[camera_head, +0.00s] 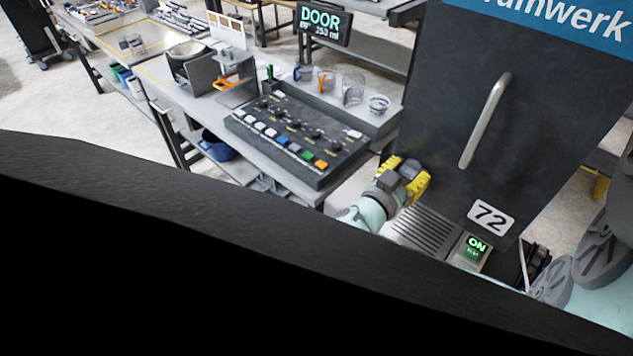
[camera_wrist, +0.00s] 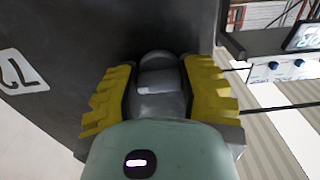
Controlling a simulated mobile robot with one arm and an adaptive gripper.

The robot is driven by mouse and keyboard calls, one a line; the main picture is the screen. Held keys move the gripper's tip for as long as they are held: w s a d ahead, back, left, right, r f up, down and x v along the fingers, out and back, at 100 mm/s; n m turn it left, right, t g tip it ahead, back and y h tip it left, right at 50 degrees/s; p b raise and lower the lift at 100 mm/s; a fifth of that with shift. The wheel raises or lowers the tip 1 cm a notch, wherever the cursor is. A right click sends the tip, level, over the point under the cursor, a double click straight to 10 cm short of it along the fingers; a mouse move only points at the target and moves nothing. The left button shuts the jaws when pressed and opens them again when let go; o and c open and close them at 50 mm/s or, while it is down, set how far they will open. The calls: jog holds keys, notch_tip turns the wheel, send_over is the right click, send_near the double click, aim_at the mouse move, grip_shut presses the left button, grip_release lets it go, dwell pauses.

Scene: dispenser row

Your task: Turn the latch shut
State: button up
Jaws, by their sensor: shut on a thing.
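A dark grey door (camera_head: 440,125) with a long light handle (camera_head: 486,120) fills the right of the head view. The latch (camera_wrist: 157,82) is a grey knob-like piece near the door's edge, between my two yellow fingers in the wrist view. My gripper (camera_head: 408,175) is shut on it at the door's lower left. In the head view my fingers hide most of the latch (camera_head: 409,168). Its exact turn angle is hard to tell.
A control panel (camera_head: 297,132) with coloured buttons stands on the bench left of my gripper, with several cups behind it. A sign reading DOOR (camera_head: 324,23) hangs above. A green ON switch (camera_head: 475,246) and a vent grille (camera_head: 424,231) lie below the door.

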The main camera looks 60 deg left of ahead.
jog(key=o, duration=1.2)
jog(key=v, duration=1.2)
